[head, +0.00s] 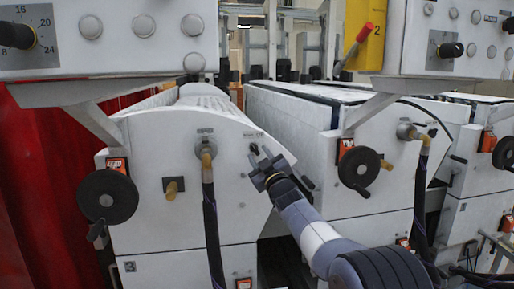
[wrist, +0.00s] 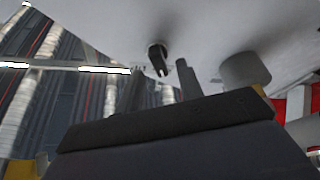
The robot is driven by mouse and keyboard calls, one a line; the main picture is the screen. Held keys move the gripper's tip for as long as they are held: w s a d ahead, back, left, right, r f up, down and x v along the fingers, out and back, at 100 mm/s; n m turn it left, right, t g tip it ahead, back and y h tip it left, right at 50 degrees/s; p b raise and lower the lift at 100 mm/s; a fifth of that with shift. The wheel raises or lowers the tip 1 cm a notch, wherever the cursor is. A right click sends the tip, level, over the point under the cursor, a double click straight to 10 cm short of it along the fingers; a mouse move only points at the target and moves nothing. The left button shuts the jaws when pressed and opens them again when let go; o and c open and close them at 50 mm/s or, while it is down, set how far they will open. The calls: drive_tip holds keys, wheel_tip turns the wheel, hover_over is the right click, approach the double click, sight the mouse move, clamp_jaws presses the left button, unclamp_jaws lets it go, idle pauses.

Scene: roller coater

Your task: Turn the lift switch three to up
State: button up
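The white machine panel marked 3 (head: 150,240) stands at left in the head view. A small dark switch (head: 254,148) sits near its upper right edge, beside a small label, and I take it to be the lift switch. In the wrist view a dark switch lever (wrist: 157,57) sticks out from the pale panel. My gripper (head: 262,160) is right at this switch in the head view. In the wrist view my gripper (wrist: 160,88) shows two fingers apart, with the lever between or just beyond their tips. I cannot tell whether they touch it.
A black handwheel (head: 107,197) and a hose (head: 211,225) are on the same panel, left of my gripper. Another handwheel (head: 358,168) is on the neighbouring unit at right. White control boxes hang above. A grey cylinder (wrist: 245,70) is close by in the wrist view.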

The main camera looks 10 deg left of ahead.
sight(255, 149)
drive_tip(key=shift+p+x, duration=0.4)
drive_tip(key=shift+x, duration=0.85)
clamp_jaws()
